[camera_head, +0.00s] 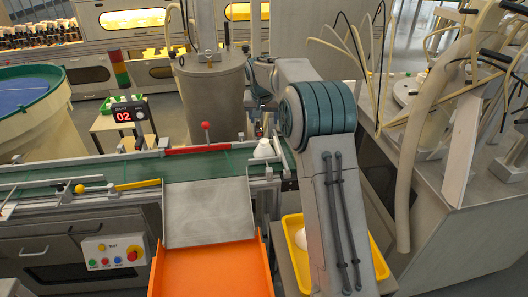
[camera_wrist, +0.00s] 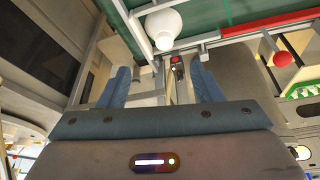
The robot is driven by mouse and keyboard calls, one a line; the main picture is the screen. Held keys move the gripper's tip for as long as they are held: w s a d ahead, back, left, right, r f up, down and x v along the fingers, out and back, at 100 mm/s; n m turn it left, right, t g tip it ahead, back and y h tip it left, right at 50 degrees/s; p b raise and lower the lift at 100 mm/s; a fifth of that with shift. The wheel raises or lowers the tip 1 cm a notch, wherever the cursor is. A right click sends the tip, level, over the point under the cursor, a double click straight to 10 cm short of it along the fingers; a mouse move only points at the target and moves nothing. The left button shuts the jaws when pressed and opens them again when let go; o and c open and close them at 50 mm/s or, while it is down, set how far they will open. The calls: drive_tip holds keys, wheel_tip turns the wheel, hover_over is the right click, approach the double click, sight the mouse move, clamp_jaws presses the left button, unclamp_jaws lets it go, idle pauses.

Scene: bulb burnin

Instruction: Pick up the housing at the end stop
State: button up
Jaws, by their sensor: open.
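The housing (camera_head: 264,149) is a small white rounded piece at the right end of the green conveyor in the head view. In the wrist view the white housing (camera_wrist: 163,24) shows at the top centre, a round bulb with a narrower neck, beside a metal rail. My gripper (camera_wrist: 161,72) is open, its two blue fingers well apart with nothing between them. The housing lies beyond the fingertips, apart from them. In the head view my arm partly hides the gripper, above and behind the conveyor's end.
A red bar (camera_head: 198,149) and a red-knobbed lever (camera_head: 206,127) stand along the conveyor (camera_head: 130,170) left of the housing. An orange chute (camera_head: 210,270) slopes down in front. A yellow tray (camera_head: 294,225) with a white piece sits beside my arm.

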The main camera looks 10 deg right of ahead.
sight(264, 141)
drive_tip(key=x, duration=0.5)
drive_tip(key=w+p+x, duration=0.1)
drive_tip(key=x, duration=0.5)
drive_tip(key=w+r+x, duration=0.1)
drive_tip(key=x, duration=0.5)
drive_tip(key=shift+w+a+f+p, duration=0.1)
drive_tip(key=shift+w+f+p, duration=0.15)
drive_tip(key=shift+p, duration=0.05)
drive_tip(key=shift+c, duration=0.3)
drive_tip(key=shift+s, duration=0.1)
clamp_jaws()
